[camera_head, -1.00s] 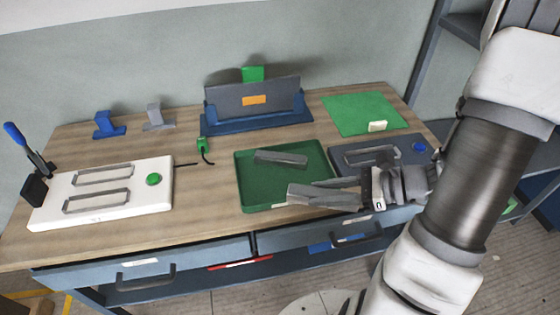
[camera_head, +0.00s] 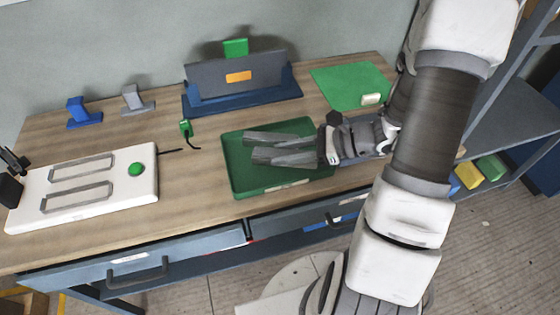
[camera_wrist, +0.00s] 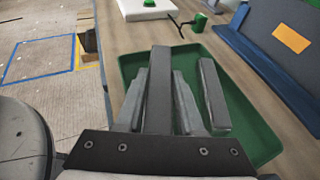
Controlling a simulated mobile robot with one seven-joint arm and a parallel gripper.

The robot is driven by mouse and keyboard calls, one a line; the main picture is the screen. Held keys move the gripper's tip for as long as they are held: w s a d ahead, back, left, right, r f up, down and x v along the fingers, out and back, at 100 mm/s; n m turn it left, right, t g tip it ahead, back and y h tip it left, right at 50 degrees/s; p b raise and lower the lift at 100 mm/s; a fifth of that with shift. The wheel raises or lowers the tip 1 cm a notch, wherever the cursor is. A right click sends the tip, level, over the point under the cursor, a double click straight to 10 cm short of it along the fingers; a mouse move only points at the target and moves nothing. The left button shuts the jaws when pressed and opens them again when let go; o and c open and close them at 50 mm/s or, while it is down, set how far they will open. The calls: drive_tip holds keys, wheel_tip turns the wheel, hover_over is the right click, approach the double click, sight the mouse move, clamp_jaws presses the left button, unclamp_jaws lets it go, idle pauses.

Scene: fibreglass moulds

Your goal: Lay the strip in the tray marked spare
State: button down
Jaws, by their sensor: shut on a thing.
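My gripper (camera_head: 283,155) is shut on a long grey strip (camera_wrist: 158,88), which lies between the two fingers in the wrist view. It reaches in from the right over the green tray (camera_head: 238,183). The tray also shows in the wrist view (camera_wrist: 262,150). A second grey strip (camera_wrist: 213,92) lies in the tray beside the held one, apart from it. In the head view this second strip (camera_head: 262,136) shows just behind my fingers. Whether the held strip touches the tray floor is unclear. The label on the tray's front wall is too small to read.
A white fixture (camera_head: 105,203) with two slots and a green button stands at left. A blue stand (camera_head: 243,104) with a grey panel is behind the tray. A green mat (camera_head: 345,83) lies back right. Bare wood separates the fixture from the tray.

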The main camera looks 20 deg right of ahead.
sight(280, 170)
drive_tip(key=shift+w+a+f, duration=0.3)
drive_tip(key=shift+w+f, duration=0.2)
drive_tip(key=shift+w, duration=0.25)
drive_tip(key=shift+f+b, duration=0.3)
drive_tip(key=shift+f, duration=1.7)
drive_tip(key=shift+f, duration=0.2)
drive_tip(key=c, duration=0.5)
unclamp_jaws()
drive_tip(key=shift+r, duration=0.1)
drive_tip(key=shift+r, duration=0.2)
drive_tip(key=v, duration=1.2)
drive_tip(key=shift+f+p, duration=0.15)
drive_tip(key=shift+p, duration=0.15)
